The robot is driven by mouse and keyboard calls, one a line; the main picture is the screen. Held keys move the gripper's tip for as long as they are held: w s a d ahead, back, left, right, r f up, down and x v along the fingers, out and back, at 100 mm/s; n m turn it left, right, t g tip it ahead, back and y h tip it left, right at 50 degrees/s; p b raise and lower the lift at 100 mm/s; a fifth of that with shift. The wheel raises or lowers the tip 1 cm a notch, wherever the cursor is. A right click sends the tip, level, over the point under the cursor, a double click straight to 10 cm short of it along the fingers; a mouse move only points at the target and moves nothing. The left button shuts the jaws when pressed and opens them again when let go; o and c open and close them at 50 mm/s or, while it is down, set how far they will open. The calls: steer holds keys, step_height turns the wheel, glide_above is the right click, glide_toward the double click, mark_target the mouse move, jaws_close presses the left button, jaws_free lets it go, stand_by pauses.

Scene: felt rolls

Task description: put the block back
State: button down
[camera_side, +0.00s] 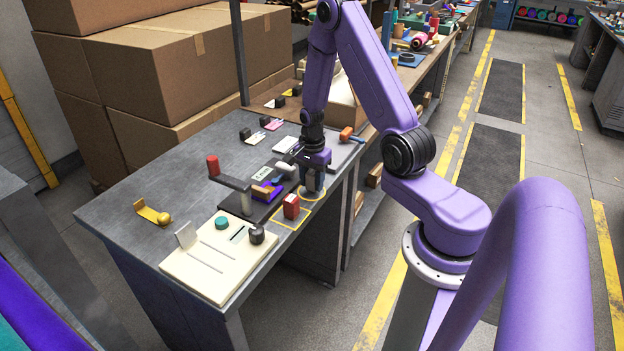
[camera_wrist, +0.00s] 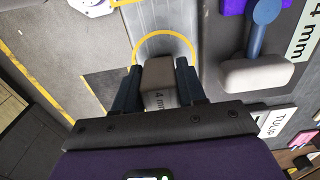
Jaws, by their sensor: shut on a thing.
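My gripper (camera_wrist: 163,88) is shut on a beige-grey block (camera_wrist: 159,80) marked "4 mm", with one finger on each side of it. In the side view my gripper (camera_side: 313,180) points down at a yellow ring (camera_side: 311,197) on the bench's right edge. The wrist view shows the ring (camera_wrist: 165,34) curving around the block's far side. I cannot tell whether the block touches the bench.
A cream board (camera_side: 217,258) with a teal knob lies in front.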

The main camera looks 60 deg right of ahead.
mark_target(312, 173)
steer(key=shift+f, duration=0.45)
steer(key=c, duration=0.6)
jaws_free()
steer(key=shift+o, duration=0.2)
steer(key=shift+r, duration=0.1)
step_height(312, 173, up, 17)
steer(key=shift+r, duration=0.15)
